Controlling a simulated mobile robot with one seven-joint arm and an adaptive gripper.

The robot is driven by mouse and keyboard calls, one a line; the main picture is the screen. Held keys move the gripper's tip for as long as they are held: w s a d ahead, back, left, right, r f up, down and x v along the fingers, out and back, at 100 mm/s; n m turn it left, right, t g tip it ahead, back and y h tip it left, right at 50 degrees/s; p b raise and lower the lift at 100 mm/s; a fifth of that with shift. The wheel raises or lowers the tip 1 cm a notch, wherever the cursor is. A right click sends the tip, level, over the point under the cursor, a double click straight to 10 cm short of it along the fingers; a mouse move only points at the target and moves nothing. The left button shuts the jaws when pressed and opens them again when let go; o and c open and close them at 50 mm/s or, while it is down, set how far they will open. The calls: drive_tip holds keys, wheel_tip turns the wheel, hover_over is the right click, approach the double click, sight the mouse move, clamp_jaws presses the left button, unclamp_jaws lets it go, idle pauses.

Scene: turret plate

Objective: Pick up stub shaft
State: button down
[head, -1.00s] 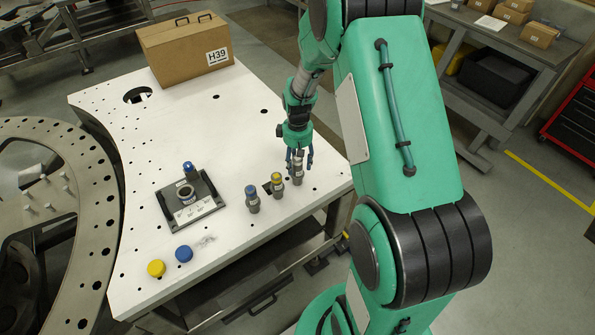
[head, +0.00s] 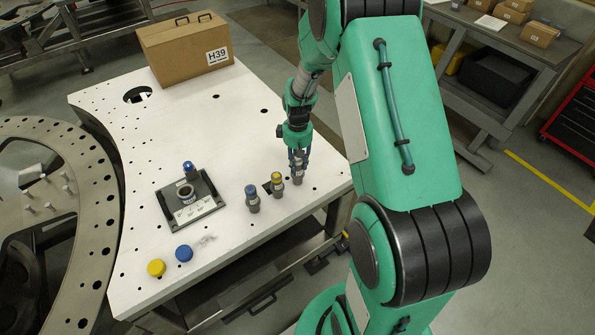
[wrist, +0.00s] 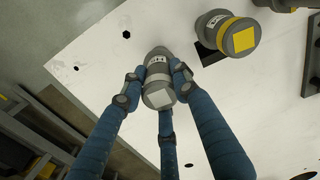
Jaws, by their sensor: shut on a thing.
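The stub shaft (head: 297,178) with a plain pale top stands upright on the white plate (head: 150,130), at the right end of a row. In the wrist view the same shaft (wrist: 158,97) shows its grey body, label band and pale square top. My gripper (head: 298,158) is above it, with its blue fingers shut around its upper part. The wrist view shows the fingers (wrist: 155,88) touching it from several sides. A yellow-topped shaft (head: 277,184) stands just left, and it also shows in the wrist view (wrist: 228,36). A blue-topped shaft (head: 252,198) stands further left.
A dark fixture (head: 190,205) with a ring and a blue-topped pin sits left of the row. A yellow cap (head: 156,267) and a blue cap (head: 184,253) lie at the front. A cardboard box (head: 185,50) stands at the back. The plate's right edge is close to my gripper.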

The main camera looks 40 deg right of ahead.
drive_tip(key=shift+r, duration=0.1)
drive_tip(key=shift+w+r, duration=0.1)
drive_tip(key=shift+r, duration=0.65)
wheel_tip(320, 180, up, 2)
drive_tip(key=shift+r, duration=0.1)
drive_tip(key=s+a, duration=0.2)
drive_tip(key=s, duration=0.5)
drive_tip(key=s+a+r+b, duration=0.1)
drive_tip(key=s+a, duration=0.2)
drive_tip(key=s, duration=0.5)
drive_tip(key=shift+a, duration=0.3)
drive_tip(key=shift+r, duration=0.15)
